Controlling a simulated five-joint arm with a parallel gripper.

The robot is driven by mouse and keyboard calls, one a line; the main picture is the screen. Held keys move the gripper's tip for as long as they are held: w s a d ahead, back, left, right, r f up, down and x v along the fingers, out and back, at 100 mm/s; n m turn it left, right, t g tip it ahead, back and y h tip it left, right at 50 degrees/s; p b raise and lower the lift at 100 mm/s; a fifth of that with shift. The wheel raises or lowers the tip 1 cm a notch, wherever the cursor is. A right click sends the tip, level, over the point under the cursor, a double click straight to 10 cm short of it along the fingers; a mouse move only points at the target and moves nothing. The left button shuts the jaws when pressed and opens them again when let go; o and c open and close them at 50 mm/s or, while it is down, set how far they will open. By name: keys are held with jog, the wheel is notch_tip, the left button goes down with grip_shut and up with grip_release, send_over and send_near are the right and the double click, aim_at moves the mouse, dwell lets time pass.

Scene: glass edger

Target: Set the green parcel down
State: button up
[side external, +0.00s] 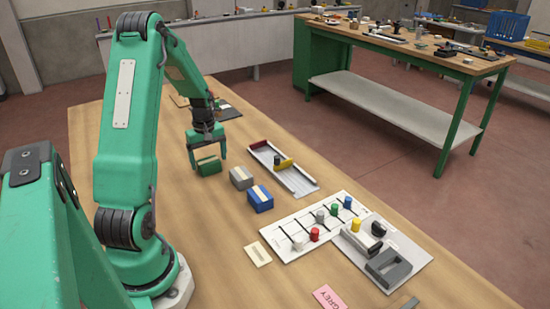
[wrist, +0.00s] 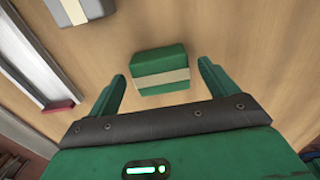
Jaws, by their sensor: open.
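The green parcel (side external: 208,166) rests on the wooden table, with a pale band around it. In the wrist view the parcel (wrist: 158,62) lies ahead of the fingers, roughly centred between their tips. My gripper (side external: 207,153) is open, with its fingers at or just above the parcel. In the wrist view my gripper (wrist: 158,80) shows a finger on either side, with a gap between each finger and the parcel.
A grey parcel (side external: 241,178) and a blue parcel (side external: 260,198) stand in a row to the right. A white tray (side external: 298,180) lies behind them. A white board with coloured pegs (side external: 285,240) is further right. The table's front middle is mostly clear.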

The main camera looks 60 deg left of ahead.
aim_at(209, 162)
notch_tip(209, 162, up, 10)
dwell(0.5)
jog(key=shift+f, duration=0.1)
